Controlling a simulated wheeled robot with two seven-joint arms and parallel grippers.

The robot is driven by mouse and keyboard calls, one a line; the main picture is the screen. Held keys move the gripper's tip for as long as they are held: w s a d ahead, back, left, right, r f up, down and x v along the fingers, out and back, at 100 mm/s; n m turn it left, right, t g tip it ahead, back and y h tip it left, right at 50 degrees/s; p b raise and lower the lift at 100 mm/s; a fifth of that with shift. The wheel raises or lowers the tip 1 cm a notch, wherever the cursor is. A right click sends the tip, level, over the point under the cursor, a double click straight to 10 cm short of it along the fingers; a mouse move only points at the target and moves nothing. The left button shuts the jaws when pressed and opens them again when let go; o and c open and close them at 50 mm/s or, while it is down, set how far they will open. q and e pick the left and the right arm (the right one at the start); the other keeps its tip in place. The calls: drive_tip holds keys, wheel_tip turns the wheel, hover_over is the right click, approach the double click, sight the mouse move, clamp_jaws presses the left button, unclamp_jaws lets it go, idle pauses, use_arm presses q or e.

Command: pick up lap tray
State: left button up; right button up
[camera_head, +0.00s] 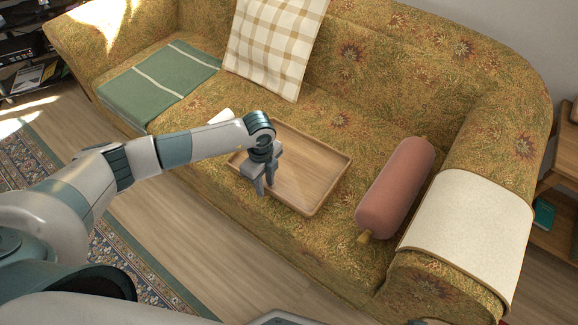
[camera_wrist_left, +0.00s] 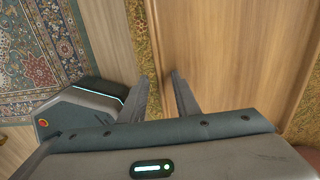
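The lap tray (camera_head: 311,176) is a shallow wooden tray with a raised rim, lying flat on the seat of the patterned sofa. My left gripper (camera_head: 265,188) points down at the tray's front left rim and hides part of it. In the left wrist view, the two fingers (camera_wrist_left: 162,80) are apart, and the rim of the tray (camera_wrist_left: 235,60) runs up between them. I cannot tell whether the fingers touch the rim. Nothing is held. My right gripper is out of view.
A pink bolster (camera_head: 396,188) lies right of the tray. A checked cushion (camera_head: 272,45) leans on the backrest, and a green blanket (camera_head: 160,82) lies at left. A cream cloth (camera_head: 470,232) covers the right armrest. Wooden floor (camera_head: 215,240) lies in front.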

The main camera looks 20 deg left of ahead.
use_arm(q)
clamp_jaws()
drive_tip(key=shift+r, duration=0.1)
idle(1.2)
